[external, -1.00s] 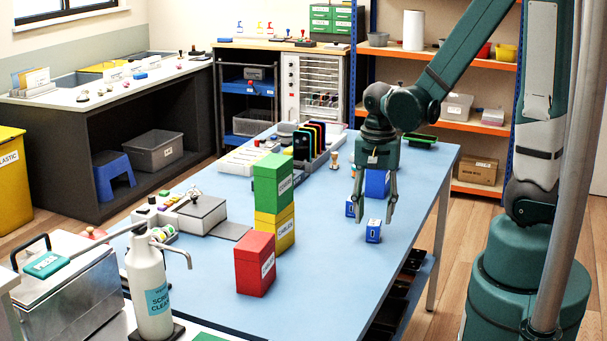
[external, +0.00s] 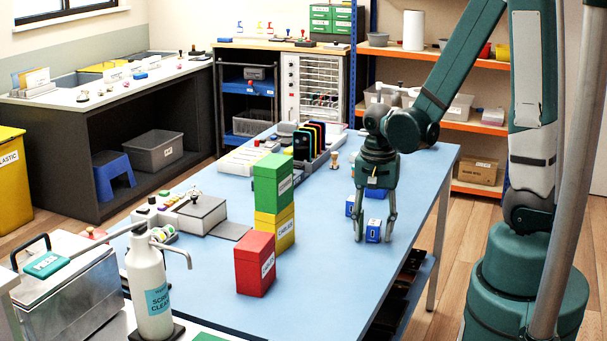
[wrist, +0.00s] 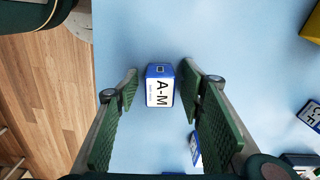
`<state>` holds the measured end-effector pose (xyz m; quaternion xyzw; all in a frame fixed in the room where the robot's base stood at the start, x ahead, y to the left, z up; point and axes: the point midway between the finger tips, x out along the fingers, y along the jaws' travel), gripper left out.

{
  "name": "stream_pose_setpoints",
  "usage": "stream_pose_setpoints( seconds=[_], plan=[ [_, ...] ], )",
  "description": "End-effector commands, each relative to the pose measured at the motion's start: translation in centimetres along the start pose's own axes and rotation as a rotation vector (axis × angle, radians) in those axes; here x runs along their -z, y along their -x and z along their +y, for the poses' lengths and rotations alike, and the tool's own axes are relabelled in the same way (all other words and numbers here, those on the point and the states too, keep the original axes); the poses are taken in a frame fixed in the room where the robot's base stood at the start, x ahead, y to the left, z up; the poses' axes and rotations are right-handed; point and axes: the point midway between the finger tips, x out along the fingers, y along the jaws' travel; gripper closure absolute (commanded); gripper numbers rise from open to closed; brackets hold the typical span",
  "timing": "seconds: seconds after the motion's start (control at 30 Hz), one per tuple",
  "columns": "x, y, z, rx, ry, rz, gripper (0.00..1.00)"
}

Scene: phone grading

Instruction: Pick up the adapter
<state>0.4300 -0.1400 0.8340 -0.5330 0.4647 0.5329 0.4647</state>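A small blue block with a white label (external: 373,231), which I take to be the adapter, stands on the blue table. In the wrist view the block (wrist: 159,88) shows "A-M" lettering on its white face and a small dark port mark at one end. My gripper (external: 374,237) points down with one finger on each side of it. In the wrist view my gripper (wrist: 158,82) is open, with a gap between the block and each green-padded finger. The contact of the fingertips with the table is unclear.
Other blue blocks (external: 350,206) stand just behind my gripper; a labelled one (wrist: 312,113) lies right in the wrist view. A red box (external: 254,264) and a green box on a yellow one (external: 274,230) stand left. The table's right edge is near.

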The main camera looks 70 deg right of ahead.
Motion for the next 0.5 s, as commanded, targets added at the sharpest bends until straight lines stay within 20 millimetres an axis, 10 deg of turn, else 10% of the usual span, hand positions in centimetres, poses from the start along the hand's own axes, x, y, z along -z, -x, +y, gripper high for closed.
stream_pose_setpoints(
  seconds=[0.37, 0.5],
  plan=[
    [-0.01, 0.02, 0.01, 0.0, 0.0, 0.0, 0.61],
    [0.0, 0.02, 0.01, 0.0, 0.0, 0.0, 0.75]
  ],
)
